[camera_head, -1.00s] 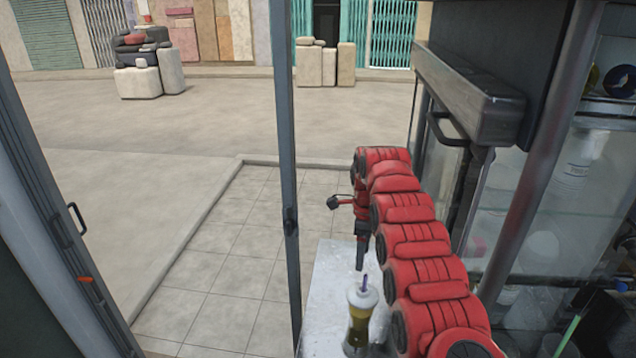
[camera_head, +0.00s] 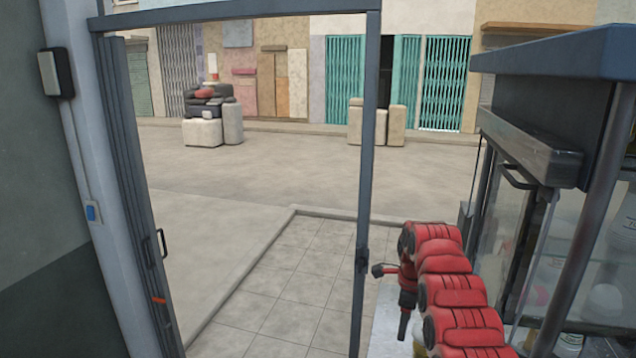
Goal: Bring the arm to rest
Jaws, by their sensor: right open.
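My right arm (camera_head: 452,291), red with dark joints, reaches forward from the bottom right corner. My right gripper (camera_head: 403,334) hangs down at its far end, small and dark. Its jaws are open, and I see nothing held between them. It is above a pale counter top (camera_head: 382,335), just right of the dark door post. A sliver of something yellowish shows beside the arm at the bottom edge, mostly cut off. My left gripper is not in view.
A dark door frame (camera_head: 366,180) stands close left of the gripper. A glass-fronted cabinet (camera_head: 500,200) stands right of my arm. Beyond the doorway are tiled floor (camera_head: 300,285) and open pavement. Pale blocks (camera_head: 203,132) stand far off across it.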

